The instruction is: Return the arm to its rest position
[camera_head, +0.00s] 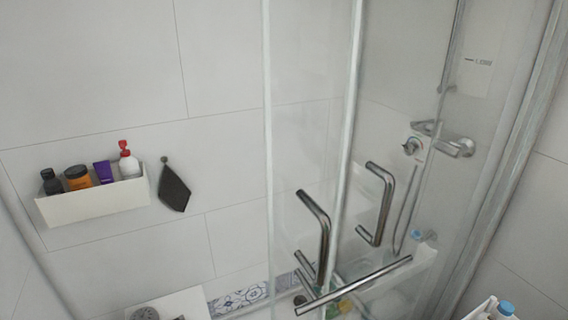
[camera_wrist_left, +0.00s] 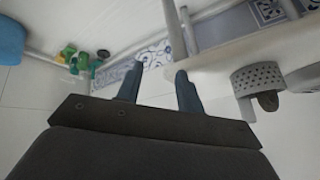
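My left gripper (camera_wrist_left: 160,85) shows in the left wrist view. Its two dark blue-grey fingers stand apart with nothing between them. A pale surface and a strip of blue patterned tile (camera_wrist_left: 150,55) lie beyond the fingertips. A perforated grey cup (camera_wrist_left: 258,78) on a white fixture is to the right of the fingers, apart from them. I cannot make out either gripper in the head view. My right gripper is in neither view.
A glass shower door with metal handles (camera_head: 317,225) fills the middle. A white wall shelf (camera_head: 95,205) holds several bottles at left, beside a hanging dark cloth (camera_head: 174,188). A blue-capped item (camera_head: 505,308) is at bottom right. Small green and yellow items (camera_wrist_left: 78,60) lie beyond the gripper.

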